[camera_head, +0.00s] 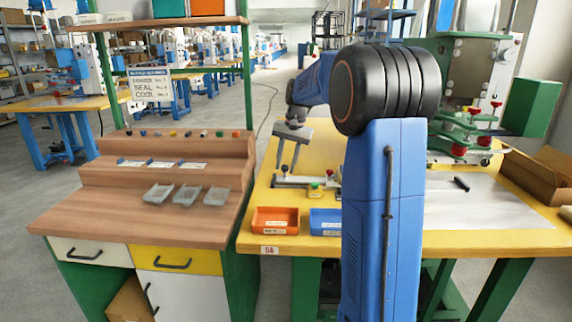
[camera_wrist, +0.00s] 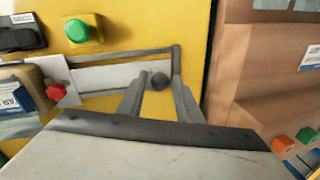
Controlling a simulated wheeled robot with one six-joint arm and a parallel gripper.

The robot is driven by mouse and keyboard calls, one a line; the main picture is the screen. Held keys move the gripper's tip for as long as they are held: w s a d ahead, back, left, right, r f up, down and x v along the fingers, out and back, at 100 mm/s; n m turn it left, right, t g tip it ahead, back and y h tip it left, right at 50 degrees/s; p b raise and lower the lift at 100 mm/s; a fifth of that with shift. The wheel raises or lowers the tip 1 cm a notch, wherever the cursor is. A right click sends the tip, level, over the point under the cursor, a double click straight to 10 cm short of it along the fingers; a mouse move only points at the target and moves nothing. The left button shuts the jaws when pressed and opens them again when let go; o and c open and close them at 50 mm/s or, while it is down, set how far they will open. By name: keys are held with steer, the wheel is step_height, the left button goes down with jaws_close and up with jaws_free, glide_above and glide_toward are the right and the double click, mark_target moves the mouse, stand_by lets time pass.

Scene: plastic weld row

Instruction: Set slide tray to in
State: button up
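The slide tray is a pale flat strip (camera_wrist: 110,76) in a dark frame on the yellow bench, with a round dark knob (camera_wrist: 159,81) at its end. In the head view the strip (camera_head: 305,182) lies low at the bench's left side, with the knob (camera_head: 284,169) at its left end. My gripper (camera_head: 286,168) points down over this end. In the wrist view its two fingers (camera_wrist: 157,84) are apart, and the knob shows in the gap between their tips. I cannot tell whether either finger touches the knob. Nothing is gripped.
A green button on a yellow box (camera_head: 315,189) stands close in front of the strip. A red knob (camera_wrist: 56,92) is near its other end. Orange (camera_head: 275,220) and blue (camera_head: 325,221) bins stand at the front edge. A stepped wooden shelf (camera_head: 185,165) rises to the left.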

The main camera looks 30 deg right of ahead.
jaws_close()
glide_above(322, 180)
steer(key=shift+w, duration=0.15)
steer(key=shift+o, duration=2.2)
jaws_free()
steer(key=shift+r, duration=0.1)
step_height(322, 180, up, 17)
steer(key=s+d, duration=0.2)
steer(key=shift+s+d, duration=0.2)
steer(key=shift+d, duration=0.05)
